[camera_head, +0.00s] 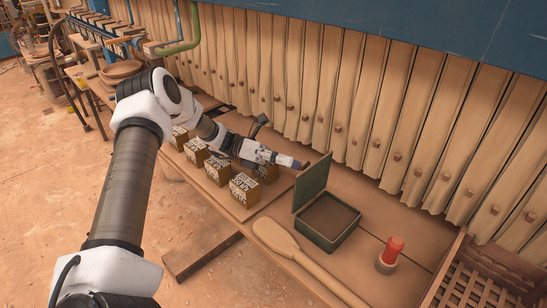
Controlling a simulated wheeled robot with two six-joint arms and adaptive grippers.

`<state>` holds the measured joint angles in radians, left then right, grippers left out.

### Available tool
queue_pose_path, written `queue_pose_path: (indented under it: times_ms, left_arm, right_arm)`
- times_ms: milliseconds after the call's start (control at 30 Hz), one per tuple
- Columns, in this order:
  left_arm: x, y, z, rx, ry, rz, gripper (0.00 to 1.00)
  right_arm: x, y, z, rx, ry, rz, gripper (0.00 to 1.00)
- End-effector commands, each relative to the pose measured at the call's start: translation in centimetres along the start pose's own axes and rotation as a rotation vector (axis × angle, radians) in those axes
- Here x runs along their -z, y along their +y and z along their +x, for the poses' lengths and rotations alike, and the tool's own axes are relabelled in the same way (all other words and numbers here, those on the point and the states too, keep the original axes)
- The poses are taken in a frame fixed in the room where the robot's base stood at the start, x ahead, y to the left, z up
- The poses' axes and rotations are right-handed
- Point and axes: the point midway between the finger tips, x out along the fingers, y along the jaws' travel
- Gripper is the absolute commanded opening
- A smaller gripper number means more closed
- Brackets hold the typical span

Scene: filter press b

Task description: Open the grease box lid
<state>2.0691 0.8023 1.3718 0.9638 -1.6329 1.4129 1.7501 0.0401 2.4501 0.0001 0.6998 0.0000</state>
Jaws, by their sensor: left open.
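The green grease box (328,240) stands on the wooden bench, with its dark inside showing. Its lid (313,182) stands up, roughly vertical, along the box's left side. My left gripper (299,163) is at the top edge of the lid, on its left side. I cannot tell whether it touches the lid. The jaws are small and seen from the side; they are open and hold nothing that I can see. My right gripper is not in view.
A wooden paddle (275,237) lies in front of the grease box. A red-topped container (391,251) and a slatted wooden crate (439,285) are to the right. Hanging cloths (345,95) line the back.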

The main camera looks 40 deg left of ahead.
Motion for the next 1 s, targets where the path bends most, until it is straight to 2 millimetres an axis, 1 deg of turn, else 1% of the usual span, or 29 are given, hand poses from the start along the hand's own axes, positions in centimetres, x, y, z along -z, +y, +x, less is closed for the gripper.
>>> queue_pose_path:
  times_ms: [33,200,300,400,533,1000]
  left_arm:
    - [0.0,0.1,-1.2,-0.004,-0.002,0.000,0.55]
    - [0.1,0.2,-5.7,-0.005,0.001,-0.001,0.55]
    - [0.2,0.3,-8.0,-0.004,0.001,-0.002,0.55]
    - [0.2,0.3,-9.4,-0.004,0.002,-0.004,0.55]
    - [0.1,0.3,-10.0,-0.001,0.002,-0.004,0.55]
    - [0.1,0.3,-10.0,-0.001,0.002,-0.004,0.55]
  right_arm:
    - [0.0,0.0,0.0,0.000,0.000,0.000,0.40]
    - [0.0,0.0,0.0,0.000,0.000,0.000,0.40]
    - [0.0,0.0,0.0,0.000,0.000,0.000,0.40]
    - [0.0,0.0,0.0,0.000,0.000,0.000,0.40]
    - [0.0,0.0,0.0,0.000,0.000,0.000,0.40]
    - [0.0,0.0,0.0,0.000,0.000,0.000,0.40]
